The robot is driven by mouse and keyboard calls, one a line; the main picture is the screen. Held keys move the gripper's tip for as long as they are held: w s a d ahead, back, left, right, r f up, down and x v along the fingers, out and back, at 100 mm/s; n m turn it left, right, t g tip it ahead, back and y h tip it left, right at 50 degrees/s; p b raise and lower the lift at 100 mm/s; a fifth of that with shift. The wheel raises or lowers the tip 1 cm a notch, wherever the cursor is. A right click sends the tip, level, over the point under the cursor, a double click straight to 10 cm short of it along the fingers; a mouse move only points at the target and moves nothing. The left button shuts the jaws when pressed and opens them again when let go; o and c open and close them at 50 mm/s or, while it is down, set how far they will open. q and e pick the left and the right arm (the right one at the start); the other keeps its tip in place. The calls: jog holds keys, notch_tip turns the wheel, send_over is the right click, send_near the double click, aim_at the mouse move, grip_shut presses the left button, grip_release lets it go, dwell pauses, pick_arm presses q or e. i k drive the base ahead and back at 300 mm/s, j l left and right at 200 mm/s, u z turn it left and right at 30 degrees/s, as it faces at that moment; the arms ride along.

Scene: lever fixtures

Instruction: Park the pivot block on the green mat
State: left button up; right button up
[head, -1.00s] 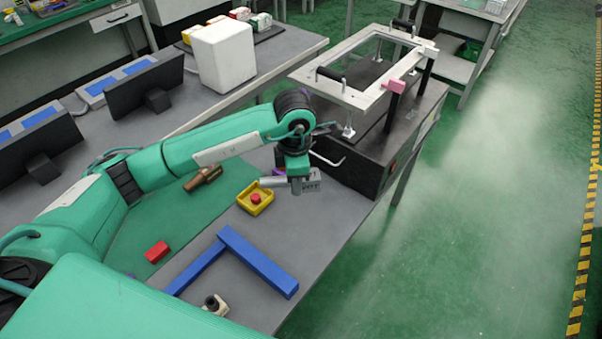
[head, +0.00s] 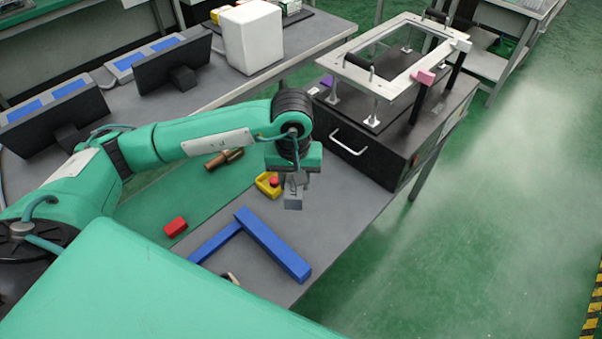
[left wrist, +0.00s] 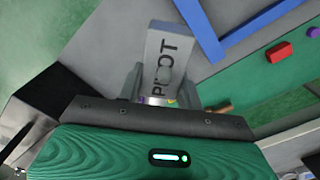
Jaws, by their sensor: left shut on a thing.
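The grey pivot block (head: 294,194), with dark lettering, hangs below my left gripper (head: 294,178) in the head view, over the grey table near its right edge. In the left wrist view the pivot block (left wrist: 167,62) shows its lettering between the fingers of my left gripper (left wrist: 160,88), which is shut on it. The green mat (head: 205,190) lies on the table to the left of the gripper, partly hidden by my arm. The mat also shows in the left wrist view (left wrist: 262,75). My right gripper is not in view.
A blue L-shaped bar (head: 272,244) lies in front of the gripper. A red block (head: 175,227) and a brown cylindrical piece (head: 224,158) are on the mat. A yellow box with a red button (head: 268,184) is close beside the pivot block. A black fixture (head: 385,150) stands behind right.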

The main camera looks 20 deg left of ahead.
aim_at(248, 181)
jog(key=i+l, duration=0.1)
jog(key=i, duration=0.45)
jog(key=i+u, duration=0.1)
jog(key=u, duration=0.3)
jog(key=i+l+u, duration=0.1)
jog(key=u, duration=0.3)
jog(key=i+l+u, duration=0.1)
jog(key=u, duration=0.3)
